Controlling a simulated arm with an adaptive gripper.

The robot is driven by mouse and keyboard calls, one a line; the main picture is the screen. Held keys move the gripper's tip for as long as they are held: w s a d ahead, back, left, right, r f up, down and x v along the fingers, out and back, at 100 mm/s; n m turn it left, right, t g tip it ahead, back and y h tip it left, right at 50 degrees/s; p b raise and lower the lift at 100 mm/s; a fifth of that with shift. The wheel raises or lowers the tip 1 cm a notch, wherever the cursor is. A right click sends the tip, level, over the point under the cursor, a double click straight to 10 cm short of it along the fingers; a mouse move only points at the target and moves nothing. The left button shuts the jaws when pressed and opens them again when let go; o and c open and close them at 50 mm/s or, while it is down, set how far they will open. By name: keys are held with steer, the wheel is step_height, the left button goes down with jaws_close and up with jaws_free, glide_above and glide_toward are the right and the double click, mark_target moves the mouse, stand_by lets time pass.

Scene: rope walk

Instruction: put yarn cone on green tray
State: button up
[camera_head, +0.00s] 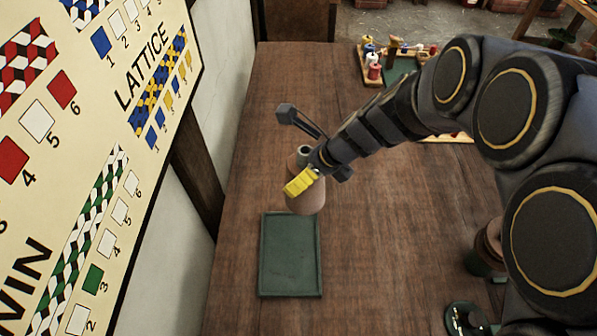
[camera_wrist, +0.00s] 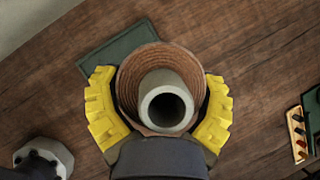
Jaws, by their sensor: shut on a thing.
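The yarn cone (camera_head: 307,200) is brown with a grey tube at its top. It also shows in the wrist view (camera_wrist: 133,80), upright, with the tube's open mouth facing the camera. My gripper (camera_head: 303,183) is shut on the cone, with yellow fingers on either side of it in the wrist view (camera_wrist: 159,110). The green tray (camera_head: 290,291) is a flat rectangle on the table, empty where it shows. The cone is at the tray's far edge in the head view and overlaps it in the picture. I cannot tell the cone's height above the table.
The wooden table (camera_head: 390,215) is mostly clear around the tray. A wall with a pattern board (camera_head: 90,130) stands close on the left. A rack of coloured spools (camera_head: 372,70) is at the far end. A brown and green item (camera_head: 486,250) is at the right, partly hidden by my arm.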

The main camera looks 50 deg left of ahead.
steer(key=s+d+r+n+g+h, duration=0.1)
steer(key=s+d+r+n+g, duration=0.15)
steer(key=s+d+n, duration=0.75)
steer(key=shift+w+a+f+m+g, duration=0.1)
steer(key=shift+w+a+f+m, duration=0.45)
steer(key=shift+a+f, duration=1.25)
steer(key=shift+w+a+f+m+g, duration=0.15)
steer(key=shift+w+a+f+m, duration=0.5)
steer(key=shift+f, duration=2.2)
steer(key=shift+w+a+f+m+g, duration=0.1)
steer(key=shift+w+a+f+m, duration=0.35)
steer(key=shift+a+f, duration=1.4)
steer(key=shift+d+f, duration=0.5)
steer(key=o, duration=1)
steer(key=shift+f, duration=0.1)
steer(key=v, duration=1.2)
steer(key=shift+a+r, duration=0.2)
steer(key=shift+r, duration=0.1)
